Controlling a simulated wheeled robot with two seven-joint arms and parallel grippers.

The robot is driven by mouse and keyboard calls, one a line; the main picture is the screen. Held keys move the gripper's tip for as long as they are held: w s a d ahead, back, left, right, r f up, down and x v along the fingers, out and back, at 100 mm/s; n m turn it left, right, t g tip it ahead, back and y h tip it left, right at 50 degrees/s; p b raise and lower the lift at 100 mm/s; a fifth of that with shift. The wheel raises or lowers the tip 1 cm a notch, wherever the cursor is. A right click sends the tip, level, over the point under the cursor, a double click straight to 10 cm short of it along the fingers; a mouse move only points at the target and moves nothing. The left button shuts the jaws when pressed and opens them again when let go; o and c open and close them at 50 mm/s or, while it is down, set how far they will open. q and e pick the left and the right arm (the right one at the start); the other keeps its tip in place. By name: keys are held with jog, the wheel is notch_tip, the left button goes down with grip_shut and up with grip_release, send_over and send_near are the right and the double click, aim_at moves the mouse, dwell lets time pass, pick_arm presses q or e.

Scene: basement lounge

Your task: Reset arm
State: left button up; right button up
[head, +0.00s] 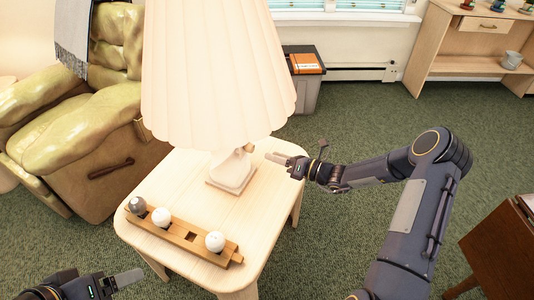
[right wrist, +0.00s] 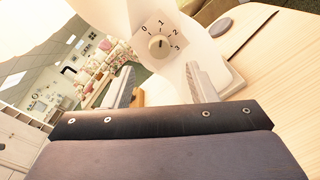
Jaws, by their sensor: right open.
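My right gripper (head: 284,163) is open beside the lamp base (head: 231,172), on its right side above the table's edge. In the right wrist view, its two fingers (right wrist: 162,80) stand apart, with a dial knob (right wrist: 158,43) marked 0 to 3 on the lamp body beyond them. The fingers look empty; I cannot tell whether they touch the lamp. My left gripper (head: 122,280) is at the bottom left of the head view, in front of the table. One pale finger shows, and its opening is unclear.
A large pleated lampshade (head: 215,70) hides part of the wooden table (head: 190,180). A wooden holder (head: 180,236) with several round items stands on the table's front. A green armchair (head: 80,130) is left, a grey bin (head: 304,85) behind. Open carpet (head: 350,130) lies right.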

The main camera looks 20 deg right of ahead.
jog(key=shift+s+d, duration=0.2)
jog(key=shift+r, duration=0.1)
jog(key=s+a+r+n+g+h, duration=0.1)
jog(key=s+a+r+n+g, duration=0.25)
jog(key=s+r+n, duration=0.45)
jog(key=s+a+r+n+g, duration=0.2)
jog(key=s+r+n+g, duration=0.3)
jog(key=n, duration=0.4)
jog(key=s+d+r+n+t+h, duration=0.1)
jog(key=s+d+n+h, duration=0.25)
jog(key=s+n, duration=0.6)
jog(key=s+d+r+n+t+h, duration=0.15)
jog(key=s+n+h, duration=0.45)
jog(key=s, duration=0.7)
notch_tip(320, 180, up, 12)
jog(key=y+p, duration=0.1)
jog(key=p, duration=1)
jog(key=shift+w+d+p, duration=0.2)
jog(key=shift+p, duration=0.1)
jog(key=shift+f, duration=0.1)
